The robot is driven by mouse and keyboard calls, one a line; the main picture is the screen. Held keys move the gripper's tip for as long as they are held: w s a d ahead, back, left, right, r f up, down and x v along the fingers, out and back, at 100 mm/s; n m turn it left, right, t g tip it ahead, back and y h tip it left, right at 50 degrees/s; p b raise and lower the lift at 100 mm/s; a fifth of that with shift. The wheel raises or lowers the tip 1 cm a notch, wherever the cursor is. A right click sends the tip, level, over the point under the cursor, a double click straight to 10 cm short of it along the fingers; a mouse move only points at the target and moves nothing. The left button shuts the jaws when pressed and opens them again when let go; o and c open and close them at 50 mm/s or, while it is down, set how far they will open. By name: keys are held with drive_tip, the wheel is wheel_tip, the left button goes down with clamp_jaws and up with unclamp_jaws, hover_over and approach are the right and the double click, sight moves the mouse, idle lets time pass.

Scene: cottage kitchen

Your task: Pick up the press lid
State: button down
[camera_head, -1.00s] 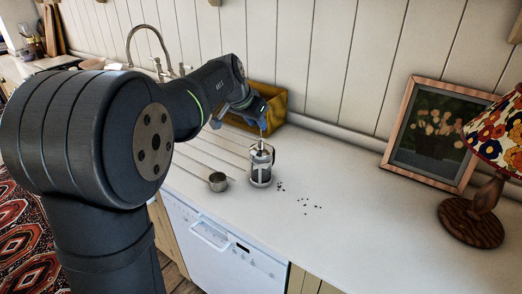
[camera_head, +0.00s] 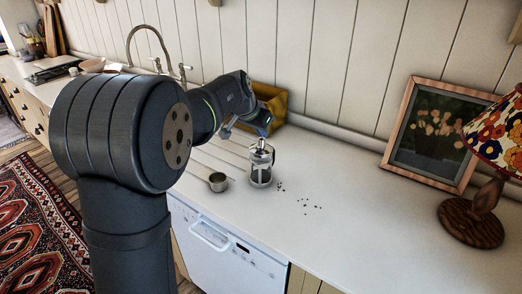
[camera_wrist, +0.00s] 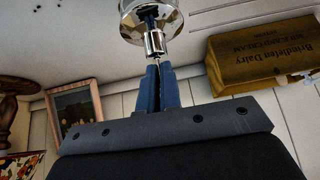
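The coffee press (camera_head: 260,172) stands upright on the white counter, with a clear glass body in a metal frame. Its shiny metal press lid (camera_head: 261,153) sits on top with a small knob. In the wrist view the chrome lid (camera_wrist: 146,14) and its knob are at the top edge, just beyond my fingertips. My gripper (camera_head: 266,122) is above and behind the press. In the wrist view its blue fingers (camera_wrist: 160,70) are close together, with nothing visible held between them. I cannot tell whether the tips touch the knob.
A yellow-brown dairy crate (camera_head: 272,101) is against the wall, close behind my gripper. A framed picture (camera_head: 432,136) and a lamp (camera_head: 474,219) stand further right. The front-right counter is clear.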

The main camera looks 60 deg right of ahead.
drive_tip(key=shift+r, duration=0.15)
wheel_tip(320, 180, up, 17)
drive_tip(key=h, duration=0.1)
hover_over(259, 145)
wheel_tip(259, 145, down, 11)
drive_tip(key=shift+s+f, duration=0.1)
drive_tip(key=shift+f, duration=2.6)
drive_tip(key=shift+f, duration=0.6)
drive_tip(key=c, duration=1.9)
unclamp_jaws()
drive_tip(key=shift+a, duration=0.1)
drive_tip(key=shift+v, duration=5.5)
